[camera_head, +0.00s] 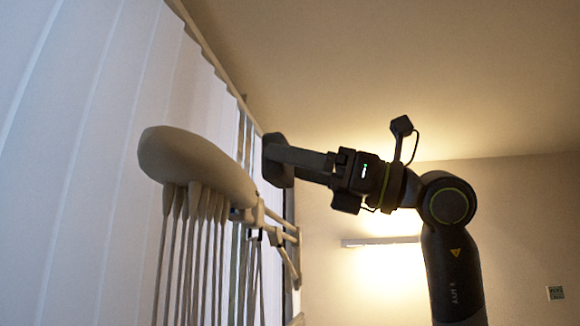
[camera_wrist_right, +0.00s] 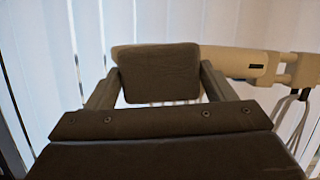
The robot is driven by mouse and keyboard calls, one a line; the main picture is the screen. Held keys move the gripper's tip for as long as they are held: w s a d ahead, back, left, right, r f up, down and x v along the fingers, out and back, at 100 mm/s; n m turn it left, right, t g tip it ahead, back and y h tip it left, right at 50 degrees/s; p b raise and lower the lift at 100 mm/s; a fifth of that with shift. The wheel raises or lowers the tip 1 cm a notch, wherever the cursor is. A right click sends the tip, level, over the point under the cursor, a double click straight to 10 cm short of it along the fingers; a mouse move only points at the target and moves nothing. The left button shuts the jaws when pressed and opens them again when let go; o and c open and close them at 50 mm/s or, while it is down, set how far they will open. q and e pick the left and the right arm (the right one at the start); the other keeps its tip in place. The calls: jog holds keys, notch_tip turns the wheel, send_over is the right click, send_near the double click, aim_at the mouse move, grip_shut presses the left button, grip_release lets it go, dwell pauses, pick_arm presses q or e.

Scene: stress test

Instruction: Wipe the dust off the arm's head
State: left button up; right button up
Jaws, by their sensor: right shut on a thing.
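The arm's head (camera_head: 195,165) is a pale beige, rounded oblong body left of centre in the head view. Several thin rods or cords hang from its underside. Its jointed pale arm (camera_head: 285,235) runs off to the right below it. In the right wrist view, a beige part of this arm (camera_wrist_right: 245,64) shows behind the pad. My right gripper (camera_head: 290,157) comes in from the right and is shut on a dark grey pad (camera_head: 272,160), held upright just right of the head. In the right wrist view the pad (camera_wrist_right: 160,73) sits between both fingers. I cannot tell whether pad and head touch. Dust is not distinguishable.
White vertical blinds (camera_head: 80,150) stand close behind and left of the head. A small shelf or lamp bar (camera_head: 380,241) glows on the back wall (camera_head: 520,230). The space above my right arm, below the ceiling (camera_head: 430,70), is clear.

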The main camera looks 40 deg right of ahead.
jog(key=shift+s+d+b, duration=0.35)
jog(key=shift+s+d, duration=0.7)
jog(key=shift+s, duration=0.2)
jog(key=shift+w+a, duration=0.15)
